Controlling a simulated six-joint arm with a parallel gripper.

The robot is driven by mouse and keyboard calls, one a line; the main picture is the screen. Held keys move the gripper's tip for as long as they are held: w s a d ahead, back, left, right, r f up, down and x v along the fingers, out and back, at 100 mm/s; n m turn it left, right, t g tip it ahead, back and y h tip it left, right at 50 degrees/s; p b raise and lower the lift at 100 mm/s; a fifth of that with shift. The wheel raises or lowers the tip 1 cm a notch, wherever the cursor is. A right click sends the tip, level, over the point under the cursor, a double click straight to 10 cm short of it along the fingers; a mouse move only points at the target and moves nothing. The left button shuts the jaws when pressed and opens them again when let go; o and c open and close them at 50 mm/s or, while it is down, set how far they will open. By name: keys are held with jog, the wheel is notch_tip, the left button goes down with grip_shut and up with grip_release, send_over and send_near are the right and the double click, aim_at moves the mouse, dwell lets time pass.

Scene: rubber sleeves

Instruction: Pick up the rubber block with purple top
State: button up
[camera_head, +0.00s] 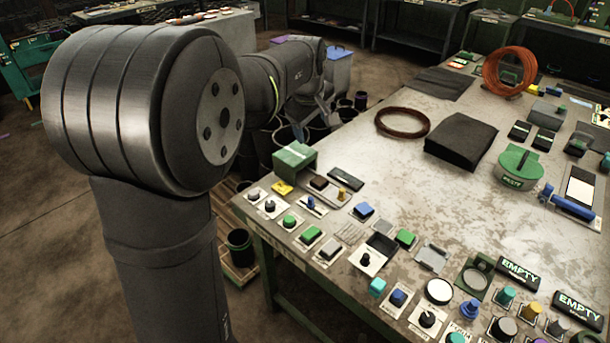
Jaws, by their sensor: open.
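A pale box with a purple top (290,39) stands on the floor behind my arm, at the upper middle. My arm hides most of it, so I cannot tell whether it is rubber. My gripper (324,108) is small and partly hidden at the far end of my arm, pointing down among dark cylindrical sleeves (346,110). It is open, and I see nothing held in it. A similar pale box with a blue top (340,51) stands just right of the arm's end.
A worktable (345,215) fills the right, crowded along its near edge with buttons and knobs. It holds a black block (461,138), a green round case (519,166) and cable coils (402,122). A dark bin (240,248) stands left of the table on a wooden pallet.

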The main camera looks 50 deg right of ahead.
jog(key=w+d+f+m+g, duration=0.1)
jog(key=w+d+f+m, duration=0.2)
jog(key=f+m, duration=0.35)
jog(key=w+d+f+m+g, duration=0.1)
jog(key=w+d+f+m, duration=0.25)
jog(key=m, duration=0.75)
send_near(319, 180)
jog(key=shift+s+d+f+y, duration=0.1)
jog(key=shift+d+f+y, duration=0.1)
jog(key=shift+f, duration=0.3)
jog(key=shift+s+d+f+y, duration=0.1)
jog(key=shift+d+f+y, duration=0.15)
jog(key=shift+f, duration=0.3)
jog(key=shift+x, duration=3.1)
jog(key=shift+w+d, duration=0.1)
jog(key=shift+w, duration=0.05)
jog(key=c, duration=1.1)
jog(key=shift+r, duration=0.15)
